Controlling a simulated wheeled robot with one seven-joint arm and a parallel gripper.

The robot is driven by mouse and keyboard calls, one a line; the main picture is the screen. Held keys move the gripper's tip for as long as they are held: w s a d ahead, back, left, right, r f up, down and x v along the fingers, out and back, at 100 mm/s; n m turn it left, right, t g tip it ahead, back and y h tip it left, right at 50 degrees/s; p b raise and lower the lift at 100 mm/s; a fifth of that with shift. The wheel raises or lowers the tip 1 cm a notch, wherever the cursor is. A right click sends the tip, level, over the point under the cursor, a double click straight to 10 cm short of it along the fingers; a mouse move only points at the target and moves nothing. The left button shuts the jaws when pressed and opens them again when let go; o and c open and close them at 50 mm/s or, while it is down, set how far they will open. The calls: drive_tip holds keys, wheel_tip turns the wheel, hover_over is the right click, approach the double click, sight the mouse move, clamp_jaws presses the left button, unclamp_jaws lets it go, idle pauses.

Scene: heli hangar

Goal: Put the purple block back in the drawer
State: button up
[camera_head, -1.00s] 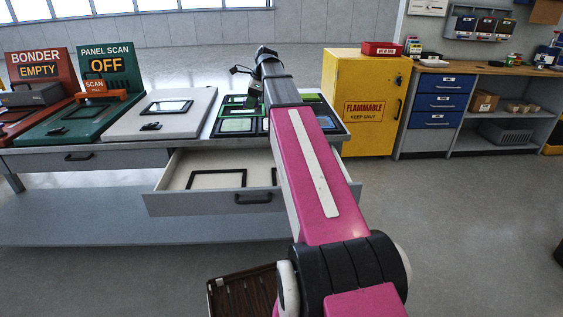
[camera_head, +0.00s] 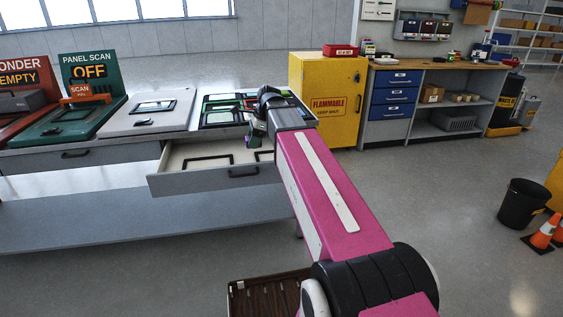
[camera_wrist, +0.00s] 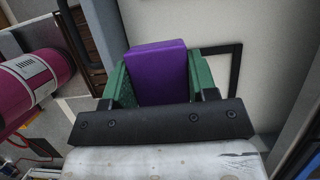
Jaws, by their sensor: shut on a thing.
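In the wrist view the purple block (camera_wrist: 158,72) stands between the two green fingers of my gripper (camera_wrist: 158,68), which is shut on it. In the head view my gripper (camera_head: 257,133) hangs by the table's front edge, over the right part of the open drawer (camera_head: 208,182). The block is too small there to make out clearly. The drawer is pulled out and has a pale floor. A black frame (camera_head: 185,163) lies in its left part and a second one is partly hidden by my arm. In the wrist view, a black frame (camera_wrist: 240,62) shows beside the block.
Above the drawer, the table carries a grey panel (camera_head: 140,118), a green "PANEL SCAN" stand (camera_head: 88,75) and several framed tablets (camera_head: 222,117). A yellow flammables cabinet (camera_head: 325,112) stands right of the table. A black bin (camera_head: 522,205) and cones (camera_head: 543,232) stand far right on open floor.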

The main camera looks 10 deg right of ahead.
drive_tip(key=w+d+f, duration=0.1)
drive_tip(key=d+f, duration=0.1)
drive_tip(key=d, duration=0.1)
drive_tip(key=w+d+f, duration=0.2)
drive_tip(key=d, duration=0.1)
drive_tip(key=w+d+f, duration=0.2)
drive_tip(key=d, duration=0.1)
drive_tip(key=shift+w+d+f, duration=0.1)
drive_tip(key=shift+w+f, duration=0.1)
drive_tip(key=shift+f, duration=2)
drive_tip(key=o, duration=0.5)
drive_tip(key=shift+f, duration=0.15)
drive_tip(key=o, duration=0.4)
drive_tip(key=v, duration=1.2)
